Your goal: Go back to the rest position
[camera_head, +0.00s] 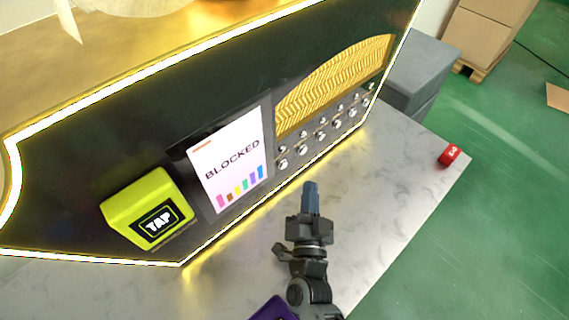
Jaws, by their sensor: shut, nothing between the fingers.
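My gripper (311,188) is shut and empty. It is above the marble counter, in front of the black vending panel (330,35), with its fingers pointing toward the panel. The panel has a glowing yellow edge. Its screen (229,163) reads "BLOCKED" above several coloured bars. A lime-green box (120,205) marked "TAP" sits left of the screen. Several round silver buttons (302,149) run in rows right of the screen, below a gold patterned arch (335,80). I cannot tell how far the fingertips are from the panel.
The marble counter (400,190) is mostly clear right of my gripper. A small red object (449,155) lies near its right corner. A purple thing (272,309) shows at the bottom edge. Grey boxes (420,70) and cardboard boxes (482,35) stand behind on the green floor (500,230).

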